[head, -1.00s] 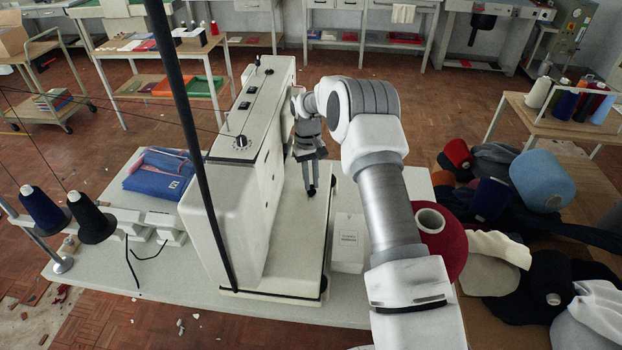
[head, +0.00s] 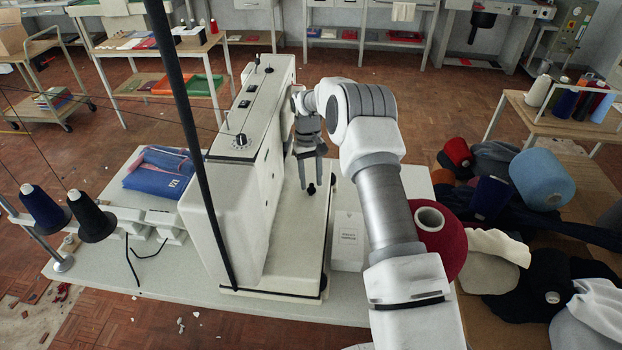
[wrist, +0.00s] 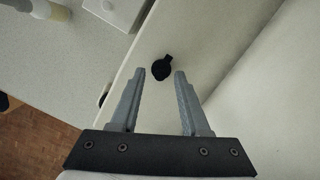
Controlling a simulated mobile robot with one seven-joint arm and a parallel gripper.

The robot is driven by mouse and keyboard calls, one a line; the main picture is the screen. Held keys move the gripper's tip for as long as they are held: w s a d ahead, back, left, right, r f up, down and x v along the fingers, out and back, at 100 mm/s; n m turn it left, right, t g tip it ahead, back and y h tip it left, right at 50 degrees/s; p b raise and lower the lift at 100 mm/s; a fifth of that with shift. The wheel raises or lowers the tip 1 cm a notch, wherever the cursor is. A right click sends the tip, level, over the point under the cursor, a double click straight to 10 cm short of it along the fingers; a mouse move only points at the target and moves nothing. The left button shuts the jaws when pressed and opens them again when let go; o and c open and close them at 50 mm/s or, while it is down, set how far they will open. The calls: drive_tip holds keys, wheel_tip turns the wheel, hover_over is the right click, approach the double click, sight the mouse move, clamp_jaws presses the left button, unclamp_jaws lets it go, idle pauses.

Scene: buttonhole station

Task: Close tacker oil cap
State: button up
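The oil cap, a small black round piece with a short tab, lies on the pale bed of the machine in the wrist view (wrist: 160,68). It also shows as a dark spot in the head view (head: 311,189). My gripper (wrist: 160,74) is open and empty, its two grey fingers pointing toward the cap. The cap appears just beyond the fingertips, between them in the picture, with no visible contact. In the head view my gripper (head: 310,182) hangs over the bed beside the tall machine body (head: 245,185). Whether the cap is seated or lifted I cannot tell.
The machine's tall wall stands close to the left of my gripper in the head view. A small white box (head: 348,242) and a dark red yarn cone (head: 440,245) lie to the right. Thread cones (head: 92,222) stand at far left. The bed around the cap looks clear.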

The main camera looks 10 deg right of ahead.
drive_tip(key=shift+r, duration=0.15)
drive_tip(key=w+r, duration=0.3)
drive_tip(key=r, duration=1.4)
drive_tip(key=shift+a, duration=0.2)
